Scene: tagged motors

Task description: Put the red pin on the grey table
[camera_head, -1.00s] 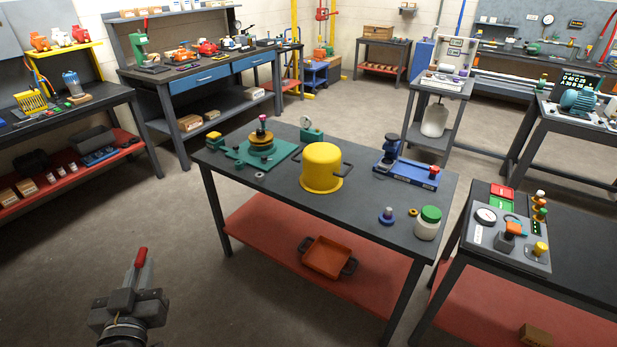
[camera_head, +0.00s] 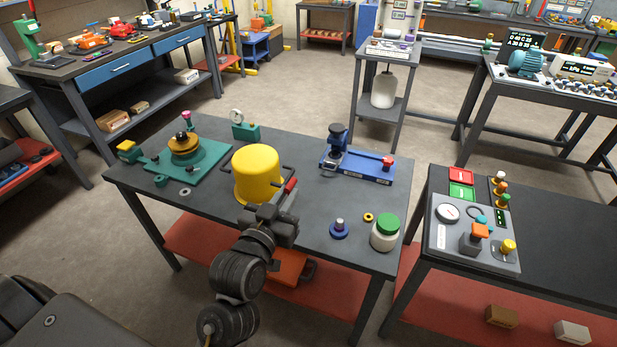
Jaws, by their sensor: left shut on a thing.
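The red pin (camera_head: 291,184) is held in my left gripper (camera_head: 284,205), which is shut on it. The pin points up and tilts a little to the right. The grey table (camera_head: 297,215) stands in the middle of the head view, with a dark top and a red lower shelf. My left gripper and the pin show in front of the table's front part, close to the yellow pot's right side. I cannot tell whether the pin touches anything; its lower part is hidden in the jaws. My right gripper is out of view.
The yellow pot (camera_head: 256,172) stands mid-table. A green fixture (camera_head: 205,160) is on the left, a blue device (camera_head: 365,165) at the back right. A green-lidded jar (camera_head: 385,233) and a blue ring piece (camera_head: 339,230) are at the right front.

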